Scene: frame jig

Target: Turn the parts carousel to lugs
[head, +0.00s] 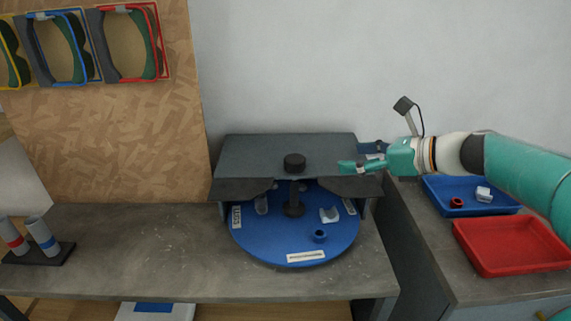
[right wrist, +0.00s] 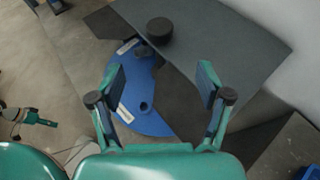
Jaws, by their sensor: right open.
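The parts carousel is a blue disc (head: 280,243) under a dark grey cover (head: 250,155) on the bench. It carries a few small parts and white labels; the front label (head: 306,257) faces me, and its lettering is too small to read surely. A side label (head: 237,217) sits at the left. A black knob (head: 294,161) stands above the cover, and it also shows in the right wrist view (right wrist: 159,31). My right gripper (head: 345,167) is open and empty, right of the knob and apart from it. The disc's back is hidden by the cover.
A blue tray (head: 436,193) with small parts and an empty red tray (head: 510,262) are on the right-hand bench. A stand (head: 40,253) with two tubes is at the left. The bench (head: 140,250) left of the carousel is clear.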

